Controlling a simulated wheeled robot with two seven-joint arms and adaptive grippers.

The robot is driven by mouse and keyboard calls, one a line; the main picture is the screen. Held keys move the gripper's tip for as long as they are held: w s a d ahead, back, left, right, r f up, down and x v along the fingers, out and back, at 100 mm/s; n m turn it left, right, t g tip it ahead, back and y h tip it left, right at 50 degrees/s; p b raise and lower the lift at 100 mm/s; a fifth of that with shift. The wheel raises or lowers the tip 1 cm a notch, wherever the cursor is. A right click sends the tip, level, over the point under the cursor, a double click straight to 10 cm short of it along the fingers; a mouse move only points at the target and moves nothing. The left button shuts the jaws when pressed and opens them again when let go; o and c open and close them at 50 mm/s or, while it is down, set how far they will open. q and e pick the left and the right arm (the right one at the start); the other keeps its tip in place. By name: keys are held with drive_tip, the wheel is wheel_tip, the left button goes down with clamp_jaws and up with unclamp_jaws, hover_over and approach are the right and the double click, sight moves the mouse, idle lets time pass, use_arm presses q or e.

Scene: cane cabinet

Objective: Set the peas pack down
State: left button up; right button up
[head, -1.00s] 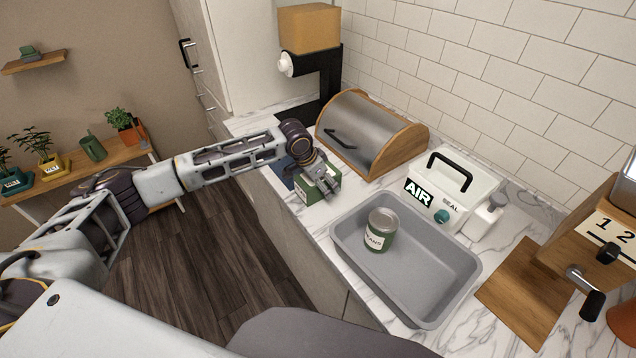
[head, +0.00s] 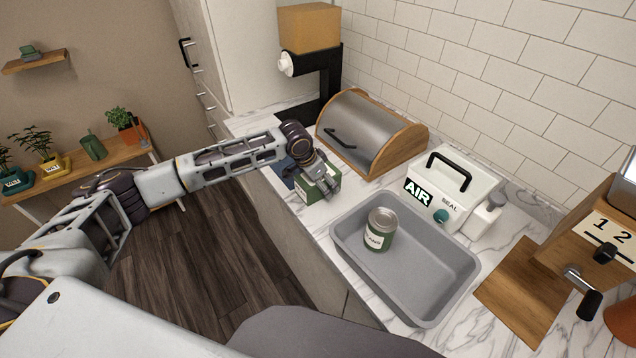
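The peas pack, a green box with a pale label (head: 312,193), is at the counter's front edge, left of the grey tray. My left gripper (head: 322,184) is over the pack from above, its fingers at the pack's top and sides. The fingers partly hide the pack, and I cannot tell whether they press on it. The pack appears to be on or just above a dark blue mat (head: 286,171), partly covered by the arm. My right gripper is not in view.
A grey tray (head: 350,262) holds a green can (head: 380,230). Behind are a wooden bread bin (head: 412,140) and a white AIR SEAL box (head: 468,186). A wooden board (head: 520,292) lies at the right. Bare marble shows between pack and tray.

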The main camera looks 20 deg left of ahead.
use_arm(q)
drive_tip(key=shift+s, duration=0.1)
drive_tip(key=c, duration=0.7)
drive_tip(key=shift+f, duration=0.1)
drive_tip(key=shift+c, duration=0.5)
